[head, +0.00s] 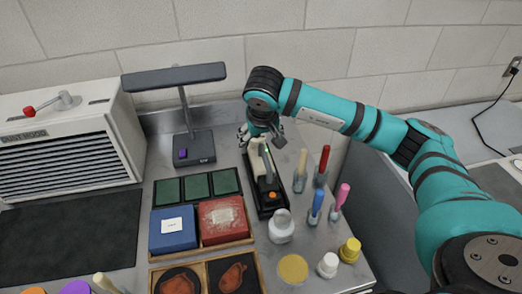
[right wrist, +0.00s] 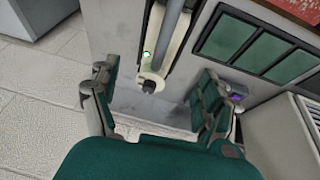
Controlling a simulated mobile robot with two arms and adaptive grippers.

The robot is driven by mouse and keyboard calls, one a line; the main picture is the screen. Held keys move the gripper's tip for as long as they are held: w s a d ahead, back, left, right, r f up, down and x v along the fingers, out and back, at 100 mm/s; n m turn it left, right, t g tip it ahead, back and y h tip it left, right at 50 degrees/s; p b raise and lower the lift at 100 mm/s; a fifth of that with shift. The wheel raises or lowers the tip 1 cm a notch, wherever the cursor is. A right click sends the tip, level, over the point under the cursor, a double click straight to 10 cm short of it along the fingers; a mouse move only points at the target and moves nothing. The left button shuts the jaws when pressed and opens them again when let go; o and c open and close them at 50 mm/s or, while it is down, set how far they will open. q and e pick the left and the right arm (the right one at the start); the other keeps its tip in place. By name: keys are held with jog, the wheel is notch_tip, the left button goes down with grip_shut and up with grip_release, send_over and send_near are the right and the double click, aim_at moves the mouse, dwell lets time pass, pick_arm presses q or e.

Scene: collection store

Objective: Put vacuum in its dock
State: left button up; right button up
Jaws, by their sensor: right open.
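The cream handheld vacuum (head: 258,158) with a grey handle lies lengthwise in the narrow black dock (head: 267,211) on the metal bench. An orange spot shows near its front end. In the right wrist view the vacuum (right wrist: 153,75) shows its rear end, with a small green light lit. My right gripper (head: 262,136) is over the rear end of the vacuum, at the wall side. In the right wrist view its fingers (right wrist: 152,98) are spread wide, with nothing between their tips. My left gripper is out of view.
Left of the dock are green panels (head: 198,186), a blue box (head: 174,240) and a red box (head: 222,208). A lamp (head: 190,145) stands behind. Right of it stand a white jar (head: 282,230) and several upright coloured-handled tools (head: 316,208). The bench drops off at the right.

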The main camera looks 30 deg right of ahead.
jog(key=shift+v, duration=1.45)
dwell(0.9)
